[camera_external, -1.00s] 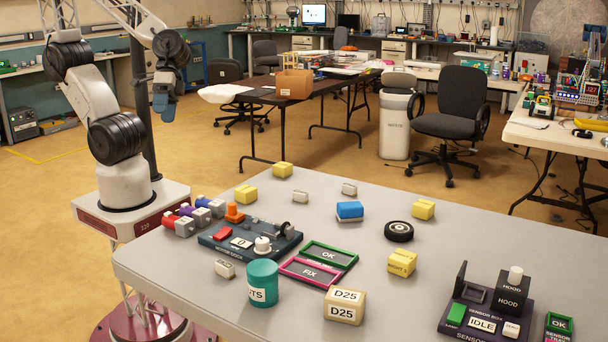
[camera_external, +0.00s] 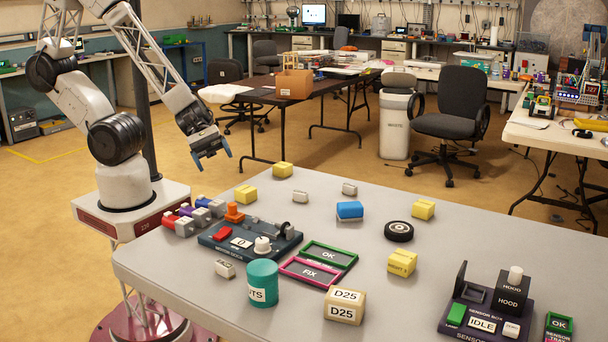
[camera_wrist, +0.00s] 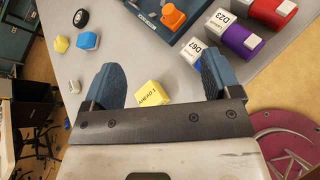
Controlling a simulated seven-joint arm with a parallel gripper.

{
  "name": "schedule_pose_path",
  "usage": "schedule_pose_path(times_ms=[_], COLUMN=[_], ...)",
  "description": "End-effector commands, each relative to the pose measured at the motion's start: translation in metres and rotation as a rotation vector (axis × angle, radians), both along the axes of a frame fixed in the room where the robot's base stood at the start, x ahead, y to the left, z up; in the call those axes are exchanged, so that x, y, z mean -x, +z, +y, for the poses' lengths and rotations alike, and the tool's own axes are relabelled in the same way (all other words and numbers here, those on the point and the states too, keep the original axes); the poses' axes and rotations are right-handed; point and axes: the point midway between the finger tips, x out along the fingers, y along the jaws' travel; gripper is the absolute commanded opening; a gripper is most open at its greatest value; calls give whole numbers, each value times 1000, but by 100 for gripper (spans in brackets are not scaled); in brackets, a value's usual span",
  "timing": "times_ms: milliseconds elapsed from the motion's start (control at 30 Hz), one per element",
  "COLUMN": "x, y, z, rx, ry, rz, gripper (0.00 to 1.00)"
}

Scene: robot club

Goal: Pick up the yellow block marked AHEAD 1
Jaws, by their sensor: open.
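The yellow block marked AHEAD 1 (camera_wrist: 150,95) lies on the grey table in the wrist view, between and beyond my open fingers, its label readable. By its place near the orange piece, it appears to be the yellow block (camera_external: 246,193) at the table's left side in the external view, where no marking is readable. My gripper (camera_external: 211,152) is open and empty, above and to the left of that block, off the table's far left edge in the picture. In the wrist view, my gripper (camera_wrist: 160,82) has its blue fingers wide apart, touching nothing.
Other yellow blocks (camera_external: 283,170) (camera_external: 423,209) (camera_external: 402,263) stand on the table. An orange piece (camera_external: 235,213) and red and purple labelled blocks (camera_wrist: 240,38) are close by. A blue block (camera_external: 350,210), a black wheel (camera_external: 399,231) and small white pieces (camera_external: 300,197) lie further right.

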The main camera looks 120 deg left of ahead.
Motion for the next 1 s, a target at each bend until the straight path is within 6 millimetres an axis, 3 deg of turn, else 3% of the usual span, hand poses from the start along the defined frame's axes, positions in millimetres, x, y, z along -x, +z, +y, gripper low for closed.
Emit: schedule_pose_path(times_ms=[200,400,1000], x=[-2,2,1], y=[-47,-76,-86], z=[41,67,74], rx=[186,295,328], ry=[288,461,513], rz=[43,62,67], gripper=[83,83,83])
